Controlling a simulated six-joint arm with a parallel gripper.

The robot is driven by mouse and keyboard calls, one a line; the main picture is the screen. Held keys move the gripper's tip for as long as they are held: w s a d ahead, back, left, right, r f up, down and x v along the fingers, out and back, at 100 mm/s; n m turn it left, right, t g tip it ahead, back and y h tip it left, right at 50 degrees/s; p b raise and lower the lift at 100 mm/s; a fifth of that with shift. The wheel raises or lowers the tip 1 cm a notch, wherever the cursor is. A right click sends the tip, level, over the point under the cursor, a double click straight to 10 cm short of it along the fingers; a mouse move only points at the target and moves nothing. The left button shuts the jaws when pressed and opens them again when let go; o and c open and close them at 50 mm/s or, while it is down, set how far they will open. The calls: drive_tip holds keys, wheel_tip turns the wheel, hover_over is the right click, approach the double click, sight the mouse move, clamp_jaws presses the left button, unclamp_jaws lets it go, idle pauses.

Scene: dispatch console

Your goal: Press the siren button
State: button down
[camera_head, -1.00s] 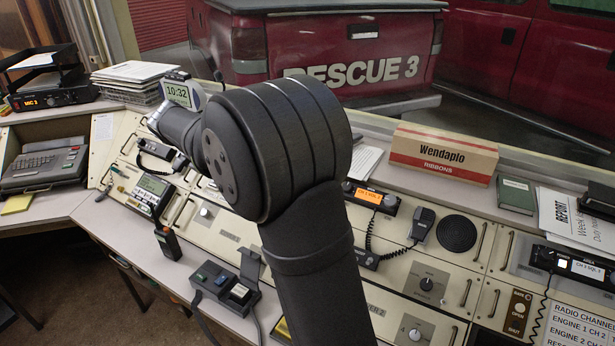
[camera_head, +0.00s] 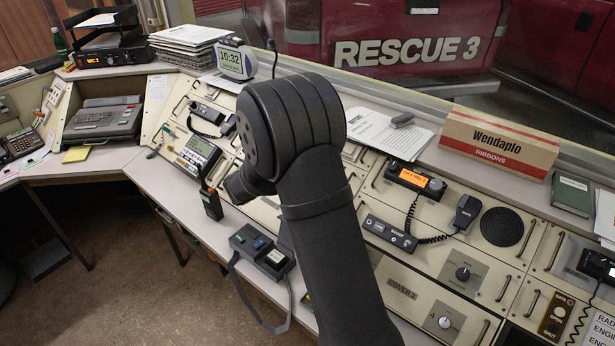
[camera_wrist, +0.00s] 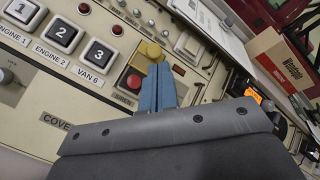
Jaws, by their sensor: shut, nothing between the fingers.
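The siren button is a round red button (camera_wrist: 133,82) on the sloped console panel in the wrist view. A small label that seems to read SIREN (camera_wrist: 123,100) is below it. A yellow part (camera_wrist: 150,50) stands just above the button. My gripper (camera_wrist: 158,68) has blue fingers, shut together and empty. The fingers appear just to the right of the red button and partly cover its right side. I cannot tell whether they touch it. In the head view my arm hides the fingers and the button.
Square buttons, one marked 3 (camera_wrist: 98,52), sit to the left in the wrist view. In the head view, a radio handset (camera_head: 466,212), a ribbons box (camera_head: 500,141) and a desk clock (camera_head: 236,62) stand around the console.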

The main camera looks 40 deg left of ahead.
drive_tip(key=shift+s+a+f+n+y, duration=0.2)
drive_tip(key=shift+a+f+n+y, duration=0.05)
drive_tip(key=shift+f+n+y, duration=0.3)
drive_tip(key=shift+r, duration=0.1)
drive_tip(key=shift+w+f, duration=0.8)
drive_tip(key=shift+f, duration=0.4)
drive_tip(key=shift+w+f, duration=0.85)
drive_tip(key=shift+f, duration=0.4)
drive_tip(key=shift+w+f, duration=0.8)
drive_tip(key=shift+f, duration=0.4)
drive_tip(key=shift+w+f, duration=0.1)
drive_tip(key=shift+f, duration=0.05)
drive_tip(key=shift+w+f, duration=0.1)
drive_tip(key=shift+f, duration=0.1)
drive_tip(key=shift+w+f, duration=0.35)
drive_tip(key=shift+f, duration=0.2)
drive_tip(key=shift+s+r, duration=0.55)
drive_tip(key=shift+r, duration=0.3)
